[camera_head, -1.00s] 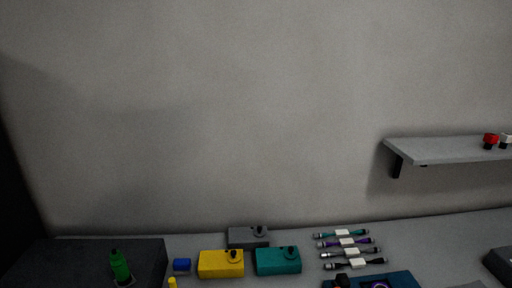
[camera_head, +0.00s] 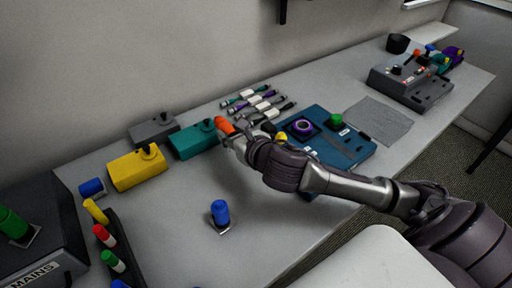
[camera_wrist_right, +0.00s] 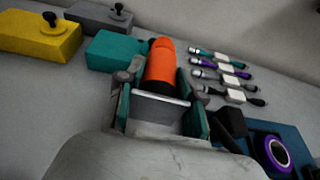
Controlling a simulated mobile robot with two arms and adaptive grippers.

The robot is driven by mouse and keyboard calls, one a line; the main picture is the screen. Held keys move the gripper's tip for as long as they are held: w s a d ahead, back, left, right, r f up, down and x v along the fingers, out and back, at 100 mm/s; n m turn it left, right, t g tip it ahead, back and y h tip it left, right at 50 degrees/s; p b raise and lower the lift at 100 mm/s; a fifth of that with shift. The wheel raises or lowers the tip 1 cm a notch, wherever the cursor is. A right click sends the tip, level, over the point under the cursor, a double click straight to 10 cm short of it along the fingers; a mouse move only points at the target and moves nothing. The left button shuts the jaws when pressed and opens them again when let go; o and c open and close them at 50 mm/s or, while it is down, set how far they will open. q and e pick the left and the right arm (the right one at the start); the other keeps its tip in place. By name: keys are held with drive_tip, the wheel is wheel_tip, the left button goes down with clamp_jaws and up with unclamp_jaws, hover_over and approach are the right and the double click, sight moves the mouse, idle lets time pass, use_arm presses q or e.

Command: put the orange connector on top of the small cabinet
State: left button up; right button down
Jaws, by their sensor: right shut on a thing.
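My right gripper (camera_head: 234,136) is shut on the orange connector (camera_head: 225,126), beside the teal box and the row of cables. In the right wrist view the orange connector (camera_wrist_right: 160,65) sticks out, rounded end away from me, between the fingers of the right gripper (camera_wrist_right: 162,98); its lower part is hidden. I cannot tell for sure which thing is the small cabinet; a dark box marked MAINS (camera_head: 50,228) stands at the left edge, partly cut off, with a green connector (camera_head: 14,224) on top. My left gripper is not in view.
Yellow (camera_head: 137,170), teal (camera_head: 192,143) and grey (camera_head: 153,131) boxes stand near the wall. A blue connector (camera_head: 220,212) stands in front. A blue panel (camera_head: 345,153) lies beyond my arm. A rack (camera_head: 128,244) holds coloured pieces. The table's front middle is mostly clear.

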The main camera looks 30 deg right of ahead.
sight(235, 164)
wheel_tip(235, 164, down, 3)
drive_tip(key=shift+s+d+f, duration=0.1)
drive_tip(key=shift+d+f, duration=0.05)
drive_tip(key=shift+f, duration=0.35)
wheel_tip(235, 164, down, 4)
drive_tip(key=shift+r+b, duration=0.1)
drive_tip(key=shift+b, duration=0.5)
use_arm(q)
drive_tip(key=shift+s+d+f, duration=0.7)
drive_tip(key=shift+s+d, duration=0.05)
use_arm(e)
drive_tip(key=c, duration=0.9)
unclamp_jaws()
drive_tip(key=shift+f, duration=0.2)
drive_tip(key=shift+o, duration=0.9)
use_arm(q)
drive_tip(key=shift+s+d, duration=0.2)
